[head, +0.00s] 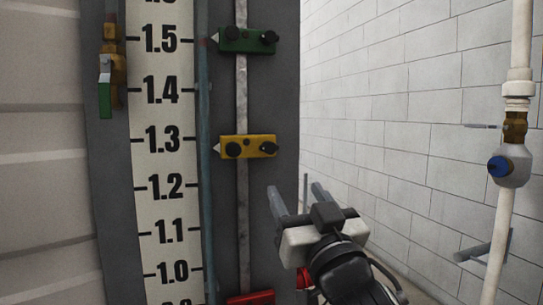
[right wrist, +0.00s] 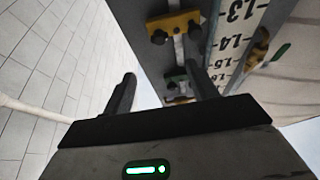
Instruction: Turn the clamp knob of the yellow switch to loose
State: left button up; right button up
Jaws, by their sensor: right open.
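The yellow switch (head: 249,141) is mounted on a vertical metal rail beside the scale, near the 1.3 mark. It carries two black knobs, a round left one (head: 233,149) and a right one (head: 267,148). I cannot tell from the picture how tight the clamp is. My right gripper (head: 297,191) is open and empty, below and to the right of the yellow switch, apart from it. In the right wrist view the yellow switch (right wrist: 176,22) shows at the top, beyond the two spread fingers (right wrist: 163,70). My left gripper is not in view.
A green switch (head: 240,46) sits higher on the rail (head: 242,95), and a red one (head: 250,298) lower. A valve with a green handle (head: 105,98) is at the left. A white pipe with a blue-capped valve (head: 499,167) stands at the right, before a white block wall.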

aim_at(271, 149)
jog(key=p+x, duration=0.3)
jog(key=x, duration=1.2)
jog(key=c, duration=1)
